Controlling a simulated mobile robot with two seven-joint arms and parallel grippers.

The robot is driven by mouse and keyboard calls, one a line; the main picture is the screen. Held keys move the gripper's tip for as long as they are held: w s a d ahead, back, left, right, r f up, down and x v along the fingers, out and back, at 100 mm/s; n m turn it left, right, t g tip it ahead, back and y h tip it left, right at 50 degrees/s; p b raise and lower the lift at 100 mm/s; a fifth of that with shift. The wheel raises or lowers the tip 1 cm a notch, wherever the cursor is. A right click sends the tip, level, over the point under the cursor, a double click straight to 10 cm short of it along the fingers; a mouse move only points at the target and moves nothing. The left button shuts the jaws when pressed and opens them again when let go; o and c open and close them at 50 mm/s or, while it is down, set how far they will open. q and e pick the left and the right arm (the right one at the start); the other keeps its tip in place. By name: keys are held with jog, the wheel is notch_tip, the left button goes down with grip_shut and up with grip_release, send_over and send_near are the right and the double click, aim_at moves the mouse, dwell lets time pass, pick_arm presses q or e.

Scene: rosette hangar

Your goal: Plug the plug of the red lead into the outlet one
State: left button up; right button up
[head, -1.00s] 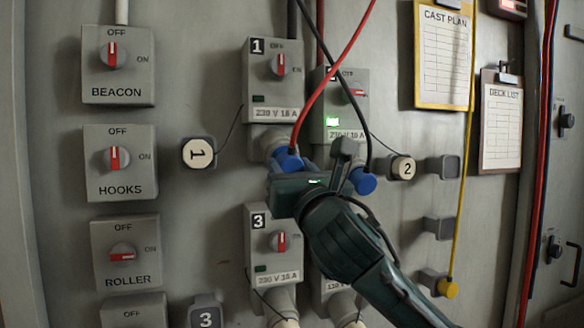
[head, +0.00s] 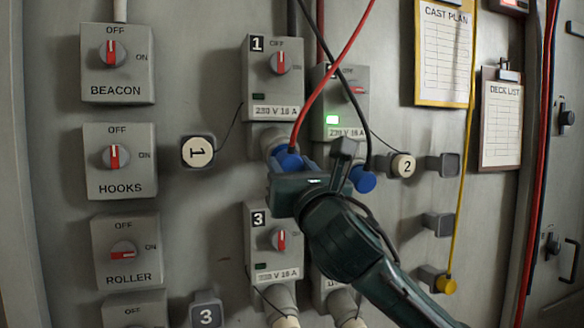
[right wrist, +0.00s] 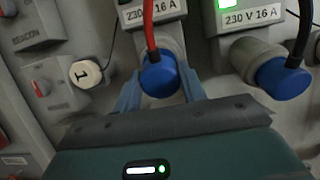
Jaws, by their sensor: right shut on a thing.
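The red lead (head: 330,85) ends in a blue plug (head: 287,160), which also shows in the right wrist view (right wrist: 160,78). My right gripper (head: 291,170) is shut on this plug, with one finger on each side of it. The plug is at the grey socket (head: 263,139) under outlet one (head: 260,88). The gripper and plug hide part of the socket's mouth, so I cannot tell how deep the plug sits. Outlet one's red switch points to OFF and its lamp is dark. My left gripper is not in view.
Close on the right, a blue plug (head: 363,180) with a black lead sits at outlet two, whose lamp (head: 332,120) is green. Outlet three (head: 273,245) is below. A round cap marked 1 (head: 198,151) hangs at left. A yellow lead (head: 462,170) runs down on the right.

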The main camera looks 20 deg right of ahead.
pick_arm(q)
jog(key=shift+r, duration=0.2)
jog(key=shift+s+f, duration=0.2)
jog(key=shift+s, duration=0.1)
pick_arm(e)
jog(key=shift+w+r, duration=0.25)
jog(key=shift+w, duration=0.25)
jog(key=o, duration=1.4)
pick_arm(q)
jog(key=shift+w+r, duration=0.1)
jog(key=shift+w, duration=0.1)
